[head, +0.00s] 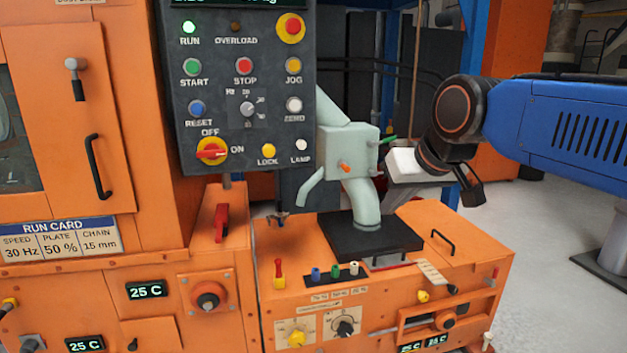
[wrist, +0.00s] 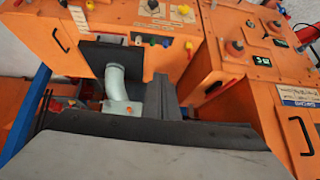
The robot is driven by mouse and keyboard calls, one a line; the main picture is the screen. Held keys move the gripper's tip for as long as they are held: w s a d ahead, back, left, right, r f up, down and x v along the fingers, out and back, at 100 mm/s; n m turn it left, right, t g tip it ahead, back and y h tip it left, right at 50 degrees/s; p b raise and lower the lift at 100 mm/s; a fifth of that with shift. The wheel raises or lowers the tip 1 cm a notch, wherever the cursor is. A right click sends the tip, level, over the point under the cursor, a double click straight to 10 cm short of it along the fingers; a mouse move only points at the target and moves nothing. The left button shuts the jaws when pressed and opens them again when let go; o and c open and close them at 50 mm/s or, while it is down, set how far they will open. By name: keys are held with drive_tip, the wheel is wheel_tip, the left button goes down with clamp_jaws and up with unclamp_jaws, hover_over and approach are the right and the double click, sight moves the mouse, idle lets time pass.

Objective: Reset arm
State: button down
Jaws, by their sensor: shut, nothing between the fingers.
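Part of the gripper's lower end is hard to make out against the bench.
A dark control panel (head: 228,125) with buttons hangs at the upper middle. The spout stands over a black plate (head: 345,240) on the orange bench (head: 300,290), which carries knobs and handles. An orange cabinet (head: 160,100) fills the left. Grey floor (head: 540,235) lies open at the right.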

drive_tip(key=s+d+f+m+g+h, duration=0.1)
drive_tip(key=s+d+f, duration=0.6)
drive_tip(key=s+f, duration=0.2)
drive_tip(key=s+d+f+m+g+h, duration=0.1)
drive_tip(key=s+d+f, duration=0.5)
drive_tip(key=s+f, duration=0.3)
wheel_tip(320, 180, down, 4)
drive_tip(key=shift+s+d+f+m+h, duration=0.2)
drive_tip(key=shift+s+d+m+h, duration=0.05)
drive_tip(key=shift+d+m+h, duration=0.15)
